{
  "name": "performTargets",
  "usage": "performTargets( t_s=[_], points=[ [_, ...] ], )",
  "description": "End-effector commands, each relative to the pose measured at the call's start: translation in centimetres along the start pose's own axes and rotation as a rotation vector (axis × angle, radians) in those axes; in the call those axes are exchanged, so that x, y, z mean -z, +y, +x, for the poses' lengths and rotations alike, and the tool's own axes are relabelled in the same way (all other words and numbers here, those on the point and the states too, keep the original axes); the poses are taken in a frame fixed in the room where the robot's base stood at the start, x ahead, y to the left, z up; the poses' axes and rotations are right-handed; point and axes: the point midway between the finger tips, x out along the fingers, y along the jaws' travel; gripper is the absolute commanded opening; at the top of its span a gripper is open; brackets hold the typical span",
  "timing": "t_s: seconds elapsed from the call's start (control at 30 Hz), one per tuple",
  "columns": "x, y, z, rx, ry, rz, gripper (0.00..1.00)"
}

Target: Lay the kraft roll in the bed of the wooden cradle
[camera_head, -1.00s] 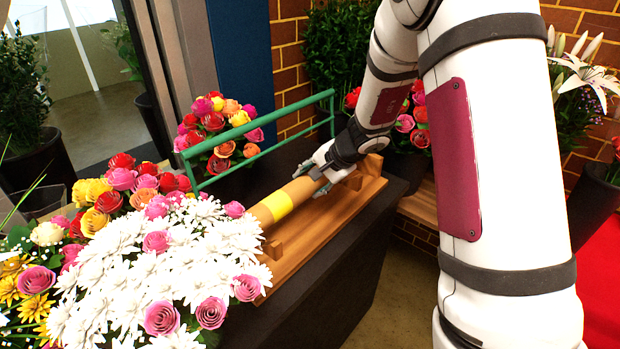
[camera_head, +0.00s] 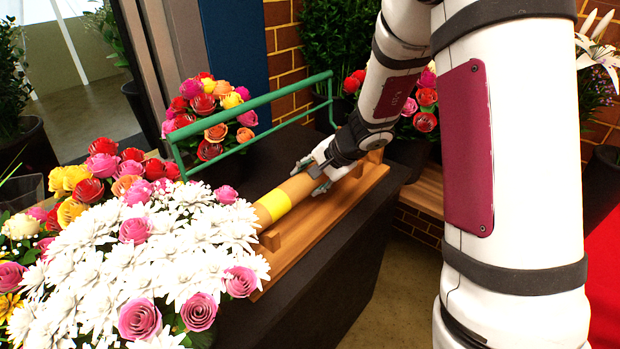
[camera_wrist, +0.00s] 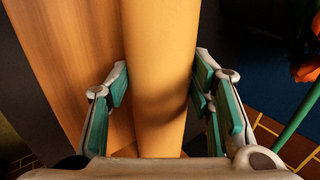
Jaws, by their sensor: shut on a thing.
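The kraft roll (camera_head: 297,187) is a tan cylinder with a yellow band, lying lengthwise along the wooden cradle (camera_head: 318,230). The near end of the roll is hidden behind white flowers. My gripper (camera_head: 316,170) is around the roll toward its far end. In the wrist view, the fingers of my gripper (camera_wrist: 160,92) are on both sides of the roll (camera_wrist: 160,60), and the cradle's wood (camera_wrist: 70,60) shows below and to the left. I cannot tell whether the roll's underside touches the cradle bed.
A green rail (camera_head: 250,106) runs behind the cradle. White flowers (camera_head: 150,255) and roses crowd the near left. The cradle stands on a dark counter (camera_head: 335,285) whose edge drops to the floor at right. More roses (camera_head: 208,110) stand behind the rail.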

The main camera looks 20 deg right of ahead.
Motion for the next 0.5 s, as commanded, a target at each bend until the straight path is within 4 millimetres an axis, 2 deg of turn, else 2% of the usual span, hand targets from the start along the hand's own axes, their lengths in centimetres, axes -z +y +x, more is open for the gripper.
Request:
performTargets(
  t_s=[0.1, 0.13, 0.2, 0.5],
  points=[
    [0.02, -0.12, -0.08, 0.002, 0.001, 0.000, 0.00],
    [0.02, -0.12, -0.08, 0.002, 0.001, 0.000, 0.55],
    [0.02, -0.12, -0.07, 0.002, 0.001, 0.000, 0.71],
    [-0.02, 0.07, -0.01, -0.002, -0.001, 0.001, 0.71]
  ],
)
